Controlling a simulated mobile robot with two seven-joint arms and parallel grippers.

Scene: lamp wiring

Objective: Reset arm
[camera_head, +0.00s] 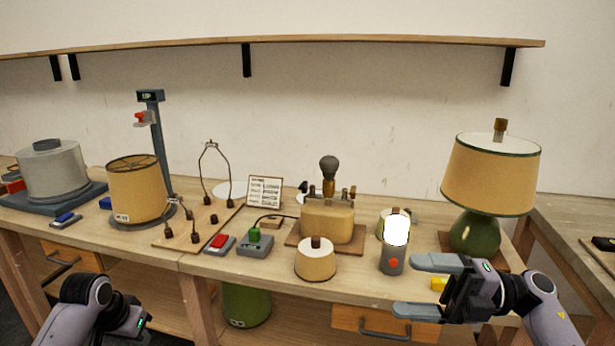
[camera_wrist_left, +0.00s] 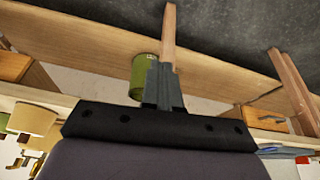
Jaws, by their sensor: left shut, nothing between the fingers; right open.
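My left arm (camera_head: 90,305) comes in at the bottom left of the head view, low in front of the bench; its fingertips do not show clearly there. In the left wrist view my left gripper (camera_wrist_left: 163,85) has its fingers together with nothing held. A green bin (camera_wrist_left: 145,75) shows behind them. My right gripper (camera_head: 405,286) is at the lower right of the head view. Its two grey-blue fingers are spread apart and point left, with nothing between them.
The wooden bench (camera_head: 215,265) holds a shaded lamp (camera_head: 495,175) at right, a bulb fixture (camera_head: 328,215) at centre, a wire harp board (camera_head: 195,235) and a tan shade (camera_head: 137,187) at left. A small cream shade (camera_head: 315,262) stands near the front edge. A shelf (camera_head: 300,40) runs above.

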